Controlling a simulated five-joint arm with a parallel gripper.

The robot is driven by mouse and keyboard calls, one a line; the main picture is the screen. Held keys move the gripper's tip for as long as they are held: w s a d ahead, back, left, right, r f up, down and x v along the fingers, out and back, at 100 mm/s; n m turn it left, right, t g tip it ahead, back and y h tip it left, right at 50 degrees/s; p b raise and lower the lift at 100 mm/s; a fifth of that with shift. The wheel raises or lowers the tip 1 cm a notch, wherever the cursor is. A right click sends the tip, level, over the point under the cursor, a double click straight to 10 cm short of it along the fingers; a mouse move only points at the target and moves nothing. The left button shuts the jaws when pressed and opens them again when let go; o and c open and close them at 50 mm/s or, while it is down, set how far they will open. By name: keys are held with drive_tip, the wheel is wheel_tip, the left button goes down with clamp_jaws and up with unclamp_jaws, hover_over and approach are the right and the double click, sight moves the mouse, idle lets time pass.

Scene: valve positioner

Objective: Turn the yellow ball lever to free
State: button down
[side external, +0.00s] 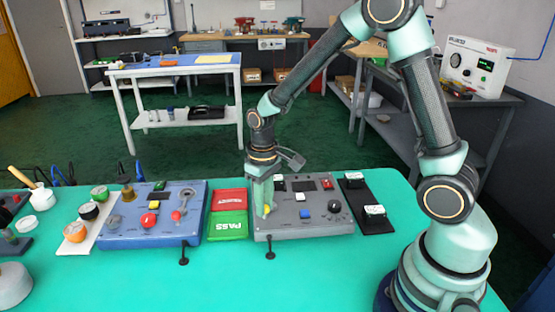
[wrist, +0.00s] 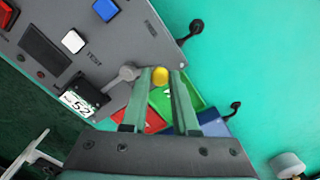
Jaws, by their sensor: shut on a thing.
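The yellow ball lever (side external: 267,209) is on the left part of the grey valve box (side external: 330,227). In the wrist view its yellow ball (wrist: 160,76) sits between my fingertips, and its grey pivot (wrist: 127,73) is just left of them. My gripper (side external: 264,213) points down over the box's left side and is shut on the lever's ball end. The markings around the lever are too small or covered to read.
Left of the grey box lie a red card (side external: 229,199) and a green PASS card (side external: 227,226). A blue box (side external: 112,235) with a red-knobbed lever stands farther left. A black tray (side external: 357,221) lies to the right.

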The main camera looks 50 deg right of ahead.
drive_tip(key=n, duration=0.1)
drive_tip(key=s+n, duration=0.1)
drive_tip(key=n, duration=0.1)
drive_tip(key=d+n, duration=0.1)
drive_tip(key=n, duration=0.1)
drive_tip(key=shift+s+d, duration=0.1)
drive_tip(key=shift+s, duration=0.3)
idle(0.4)
drive_tip(key=c, duration=0.7)
unclamp_jaws()
wheel_tip(320, 180, up, 12)
drive_tip(key=shift+r, duration=0.1)
drive_tip(key=shift+s, duration=0.1)
drive_tip(key=s+r+m+t, duration=0.3)
drive_tip(key=s+r+m, duration=0.1)
drive_tip(key=s, duration=0.1)
drive_tip(key=s+r+m+t, duration=0.1)
drive_tip(key=s+r+t, duration=0.1)
drive_tip(key=s, duration=0.1)
drive_tip(key=shift+a+m+t, duration=0.25)
drive_tip(key=shift+m+t, duration=0.05)
drive_tip(key=shift+m, duration=0.1)
